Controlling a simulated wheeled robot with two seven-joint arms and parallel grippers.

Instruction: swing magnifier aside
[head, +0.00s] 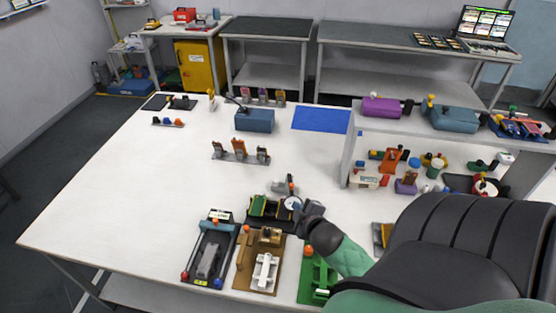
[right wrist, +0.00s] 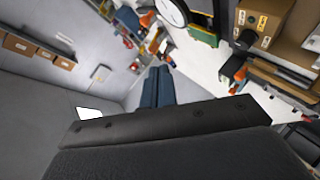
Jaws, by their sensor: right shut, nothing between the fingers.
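The magnifier (head: 293,203) shows as a small round pale lens over the fixture with green and yellow parts (head: 268,207), near the front middle of the white table. In the right wrist view, the magnifier (right wrist: 172,11) is a white disc with a dark rim at the top edge. My right gripper (head: 311,208) is just right of the lens; I cannot tell whether it touches it. In the right wrist view, the narrow dark-blue fingers of my right gripper (right wrist: 157,74) are together and empty, below the disc. My left gripper is out of view.
A black tray fixture (head: 210,250), a brown fixture (head: 260,262) and a green fixture (head: 315,277) line the front. A raised shelf (head: 347,160) with parts stands at right. The table's left side is mostly clear.

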